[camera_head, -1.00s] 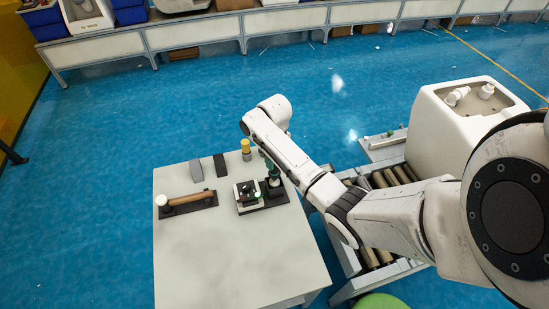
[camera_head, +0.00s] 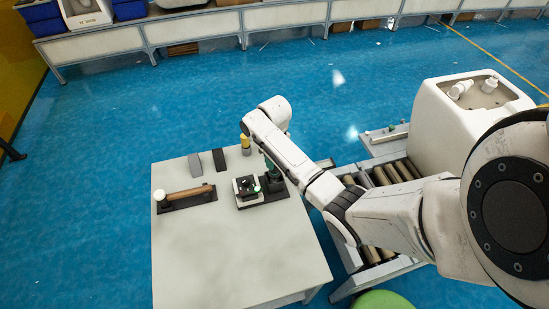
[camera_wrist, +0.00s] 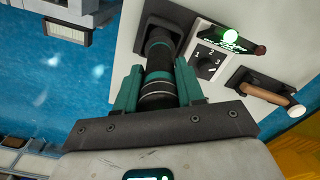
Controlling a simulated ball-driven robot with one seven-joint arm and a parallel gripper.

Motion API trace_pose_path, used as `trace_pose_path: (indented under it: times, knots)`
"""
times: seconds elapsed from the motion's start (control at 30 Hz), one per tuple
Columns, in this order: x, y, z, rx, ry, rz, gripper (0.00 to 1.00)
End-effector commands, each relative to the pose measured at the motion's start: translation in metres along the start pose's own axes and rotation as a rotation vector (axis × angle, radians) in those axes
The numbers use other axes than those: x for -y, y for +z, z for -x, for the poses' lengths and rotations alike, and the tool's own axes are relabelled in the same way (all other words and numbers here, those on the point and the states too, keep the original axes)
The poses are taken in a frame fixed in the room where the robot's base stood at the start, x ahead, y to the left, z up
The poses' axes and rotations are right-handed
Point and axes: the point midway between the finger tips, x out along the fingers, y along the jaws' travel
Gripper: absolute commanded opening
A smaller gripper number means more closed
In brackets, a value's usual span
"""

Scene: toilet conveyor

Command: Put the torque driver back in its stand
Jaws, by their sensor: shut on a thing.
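My gripper (camera_wrist: 158,74) has teal fingers shut around the torque driver (camera_wrist: 158,92), a black ribbed cylinder, in the wrist view. The driver's far end meets the dark stand (camera_wrist: 148,24) on the table; I cannot tell how deep it sits. In the head view my gripper (camera_head: 267,165) is over the stand (camera_head: 277,193) near the table's right edge, with the driver mostly hidden by the arm. Beside the stand is a dial unit (camera_head: 246,187) marked 1, 2, 3, with a lit green lamp in the wrist view.
The pale table (camera_head: 225,255) is bare in front. A mallet (camera_head: 185,193) lies in a dark holder to the left. A roller conveyor (camera_head: 384,176) with a white toilet (camera_head: 440,120) is at the right.

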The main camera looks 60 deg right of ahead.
Motion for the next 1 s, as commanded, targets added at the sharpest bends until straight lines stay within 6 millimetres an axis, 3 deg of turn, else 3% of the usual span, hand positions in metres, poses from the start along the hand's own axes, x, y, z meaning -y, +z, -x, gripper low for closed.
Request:
trace_pose_path:
  times: [0.43,0.47,0.77,1.0]
  knots:
    - [-0.0003,-0.0006,-0.0036,-0.002,0.001,0.000,0.00]
    - [-0.0003,-0.0006,-0.0036,-0.002,0.001,0.000,0.39]
    - [0.0000,-0.0002,-0.0042,0.000,0.001,0.000,0.68]
    - [0.0006,0.0005,-0.0049,0.002,-0.001,0.000,0.68]
